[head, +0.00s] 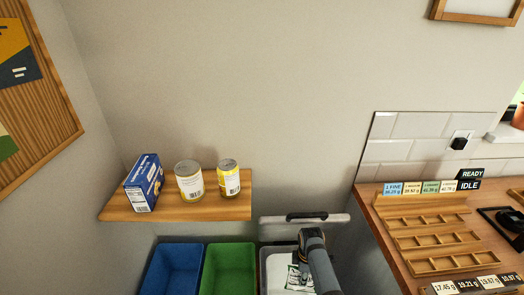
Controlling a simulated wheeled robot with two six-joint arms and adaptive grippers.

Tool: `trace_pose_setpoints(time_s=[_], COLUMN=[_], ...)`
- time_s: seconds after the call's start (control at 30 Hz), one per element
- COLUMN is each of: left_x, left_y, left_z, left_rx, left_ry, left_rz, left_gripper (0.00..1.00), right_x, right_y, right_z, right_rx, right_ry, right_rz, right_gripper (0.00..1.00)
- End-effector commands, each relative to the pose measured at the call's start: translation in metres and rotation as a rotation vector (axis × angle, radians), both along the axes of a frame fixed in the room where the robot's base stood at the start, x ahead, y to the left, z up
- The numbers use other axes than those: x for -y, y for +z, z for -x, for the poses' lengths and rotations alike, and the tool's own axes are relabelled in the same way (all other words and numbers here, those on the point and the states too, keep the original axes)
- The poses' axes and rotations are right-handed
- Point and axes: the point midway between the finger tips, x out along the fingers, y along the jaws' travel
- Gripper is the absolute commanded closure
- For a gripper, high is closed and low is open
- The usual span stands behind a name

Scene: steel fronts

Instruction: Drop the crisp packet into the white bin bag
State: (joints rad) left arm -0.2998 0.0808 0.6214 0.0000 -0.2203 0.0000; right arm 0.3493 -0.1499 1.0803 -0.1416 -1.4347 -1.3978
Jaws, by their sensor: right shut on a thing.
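The crisp packet (295,275), white with green print, shows beside my right gripper (301,263) at the bottom centre of the head view. My right gripper is shut on the packet, over the opening of the white bin bag (266,262). The bag's pale rim shows around the packet. My dark arm hides part of the packet and the bag's right side. I cannot tell how far the packet is above the bag's bottom. My left gripper is not in view.
A blue bin (172,270) and a green bin (229,268) stand left of the bag. A wooden shelf (120,210) above holds a blue box (144,184) and two cans. A pale bar with a black handle (306,216) lies behind the bag. A wooden counter (395,250) stands right.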

Motion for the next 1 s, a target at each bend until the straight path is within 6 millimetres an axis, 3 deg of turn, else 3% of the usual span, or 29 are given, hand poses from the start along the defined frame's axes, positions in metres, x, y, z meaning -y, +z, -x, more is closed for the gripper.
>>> trace_pose_setpoints(time_s=[0.13, 0.37, 0.8, 1.0], left_x=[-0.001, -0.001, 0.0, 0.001], left_y=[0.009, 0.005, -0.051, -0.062], left_z=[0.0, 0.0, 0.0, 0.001], left_rx=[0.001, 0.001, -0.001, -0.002], left_ry=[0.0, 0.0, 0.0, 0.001], left_rz=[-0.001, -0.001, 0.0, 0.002], left_gripper=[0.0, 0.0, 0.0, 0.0], right_x=[0.0, -0.001, -0.001, -0.001], right_y=[0.009, 0.005, -0.046, -0.054], right_z=[0.0, 0.0, 0.0, 0.0], right_rx=[0.0, 0.0, -0.001, 0.0], right_ry=[-0.178, -0.212, -0.21, -0.21], right_rz=[0.0, 0.0, 0.0, 0.0], right_gripper=[0.88, 0.88, 0.88, 0.88])
